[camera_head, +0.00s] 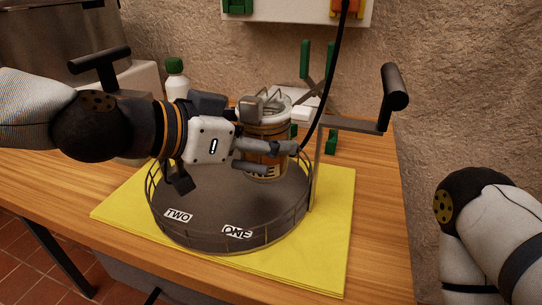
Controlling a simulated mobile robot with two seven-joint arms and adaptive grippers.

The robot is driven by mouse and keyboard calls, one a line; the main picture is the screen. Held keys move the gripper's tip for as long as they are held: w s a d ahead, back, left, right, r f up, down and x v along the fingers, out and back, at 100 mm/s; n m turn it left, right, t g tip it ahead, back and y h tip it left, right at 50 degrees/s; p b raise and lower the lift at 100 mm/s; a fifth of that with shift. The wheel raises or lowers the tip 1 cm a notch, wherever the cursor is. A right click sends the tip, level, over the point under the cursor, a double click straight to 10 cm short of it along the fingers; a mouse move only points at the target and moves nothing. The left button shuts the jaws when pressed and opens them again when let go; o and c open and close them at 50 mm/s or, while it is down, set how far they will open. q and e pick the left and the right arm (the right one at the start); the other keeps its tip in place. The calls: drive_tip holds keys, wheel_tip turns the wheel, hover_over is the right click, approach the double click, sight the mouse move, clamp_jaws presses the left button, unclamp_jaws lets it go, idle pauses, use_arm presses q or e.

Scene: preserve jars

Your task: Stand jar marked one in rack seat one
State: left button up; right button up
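A glass jar (264,130) with a wire clasp and brown contents shows over the back right part of the round dark rack (200,195). Its label is partly covered, but the letters "NE" show. My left gripper (262,148) comes in from the left and its fingers reach around the jar, one crossing its front; it appears shut on it. I cannot tell whether the jar's base touches the rack floor. The rack's front carries a plate ONE (237,232) and, to its left, a plate TWO (178,215). My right gripper is out of view.
The rack stands on a yellow mat (325,250) on a wooden table. A low wire rail rings the rack, and an upright with a dark handle (394,98) stands at its right. A white bottle with a green cap (176,82) stands behind. A black cable hangs near the jar.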

sight(271, 157)
use_arm(q)
drive_tip(key=shift+d+f, duration=0.1)
drive_tip(key=shift+d, duration=0.15)
drive_tip(key=f, duration=0.2)
drive_tip(key=f+b, duration=0.1)
drive_tip(key=f, duration=0.1)
drive_tip(key=shift+w+d, duration=0.1)
drive_tip(key=shift+d, duration=0.2)
drive_tip(key=shift+r, duration=0.25)
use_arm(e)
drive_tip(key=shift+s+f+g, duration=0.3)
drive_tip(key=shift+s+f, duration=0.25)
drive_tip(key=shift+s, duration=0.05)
use_arm(q)
drive_tip(key=shift+f, duration=0.15)
drive_tip(key=o, duration=1.8)
drive_tip(key=shift+f, duration=0.1)
drive_tip(key=shift+o, duration=0.2)
